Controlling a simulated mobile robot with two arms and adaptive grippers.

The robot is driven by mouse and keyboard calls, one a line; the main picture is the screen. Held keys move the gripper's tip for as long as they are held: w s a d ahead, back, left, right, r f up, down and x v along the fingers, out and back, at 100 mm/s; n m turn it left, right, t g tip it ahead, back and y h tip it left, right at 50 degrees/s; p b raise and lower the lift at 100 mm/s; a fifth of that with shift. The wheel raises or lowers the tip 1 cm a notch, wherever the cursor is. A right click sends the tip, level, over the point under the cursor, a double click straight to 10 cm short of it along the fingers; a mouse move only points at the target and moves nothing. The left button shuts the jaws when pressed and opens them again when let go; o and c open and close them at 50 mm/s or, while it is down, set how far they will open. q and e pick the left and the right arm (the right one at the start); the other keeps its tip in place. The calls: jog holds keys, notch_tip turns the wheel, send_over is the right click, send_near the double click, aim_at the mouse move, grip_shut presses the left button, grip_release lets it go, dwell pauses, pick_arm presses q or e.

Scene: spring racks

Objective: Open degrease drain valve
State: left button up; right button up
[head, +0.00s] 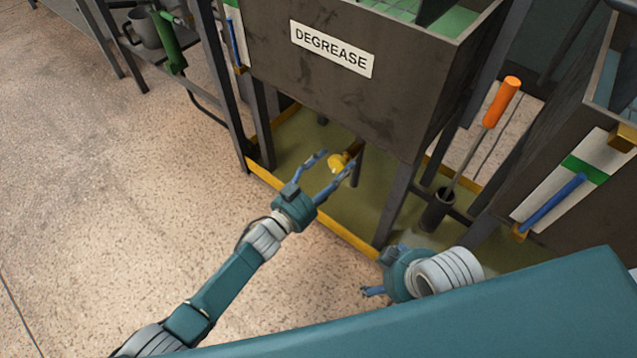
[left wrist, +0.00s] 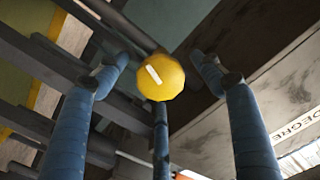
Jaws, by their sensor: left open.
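The degrease tank (head: 330,85) is a dark box with a white DEGREASE label (head: 332,49). Its drain valve (head: 338,163) has a yellow knob and sits under the tank, above the yellow-edged tray. In the left wrist view the round yellow knob (left wrist: 161,78) bears a white mark and lies between the fingers in the picture. My left gripper (head: 333,164) is open, its blue fingers pointing at the knob; I cannot tell whether they touch it. My right gripper (head: 373,291) shows at the lower middle, partly hidden by its own wrist, away from the valve.
The tray's yellow rim (head: 330,226) runs along the floor below the tank. Dark frame legs (head: 396,205) stand beside the valve. An orange-handled tool (head: 502,102) stands in a dark holder (head: 437,211) to the right. Open floor (head: 110,190) lies at left.

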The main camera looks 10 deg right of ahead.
pick_arm(q)
jog(key=v, duration=1)
jog(key=shift+s+a, duration=0.2)
